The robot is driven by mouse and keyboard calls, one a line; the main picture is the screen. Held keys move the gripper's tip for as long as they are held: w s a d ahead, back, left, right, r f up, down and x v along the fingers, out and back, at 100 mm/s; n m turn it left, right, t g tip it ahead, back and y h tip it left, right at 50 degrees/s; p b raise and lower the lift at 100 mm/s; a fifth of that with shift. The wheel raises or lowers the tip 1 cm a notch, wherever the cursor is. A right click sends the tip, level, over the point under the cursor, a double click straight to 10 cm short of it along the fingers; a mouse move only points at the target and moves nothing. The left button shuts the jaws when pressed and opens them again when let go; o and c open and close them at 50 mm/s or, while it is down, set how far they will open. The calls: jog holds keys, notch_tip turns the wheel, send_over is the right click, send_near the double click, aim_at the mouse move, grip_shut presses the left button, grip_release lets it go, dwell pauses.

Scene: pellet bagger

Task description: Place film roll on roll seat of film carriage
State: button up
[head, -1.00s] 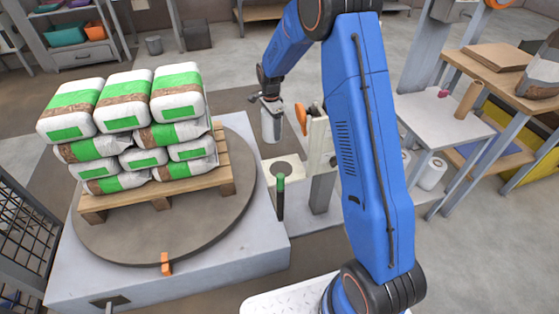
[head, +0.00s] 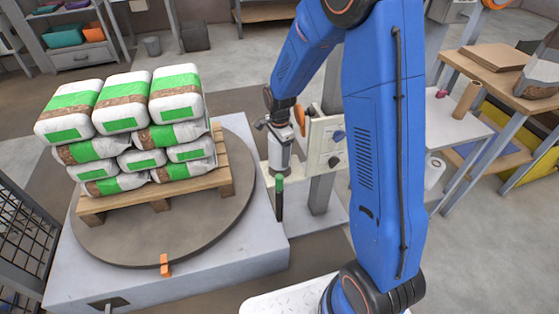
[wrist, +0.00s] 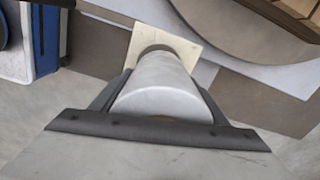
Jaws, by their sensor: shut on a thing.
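The film roll (head: 279,156) is a white upright cylinder held in my gripper (head: 279,133). The wrist view shows the roll (wrist: 158,92) between the two dark fingers of my gripper (wrist: 160,98). The film carriage (head: 326,142) is a pale panel on a grey post, just right of the roll. Its roll seat shows in the wrist view as a cream square plate with a dark round patch (wrist: 183,46), beyond the roll's far end. In the head view the roll and gripper cover most of the seat. I cannot tell whether the roll touches it.
A turntable (head: 110,245) with a wooden pallet (head: 190,194) of stacked white-green bags stands on the left. A white side table (head: 445,120) is on the right.

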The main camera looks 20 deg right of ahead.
jog(key=shift+s+f, duration=0.1)
jog(key=shift+f, duration=1.6)
jog(key=shift+f, duration=0.15)
jog(key=o, duration=1.4)
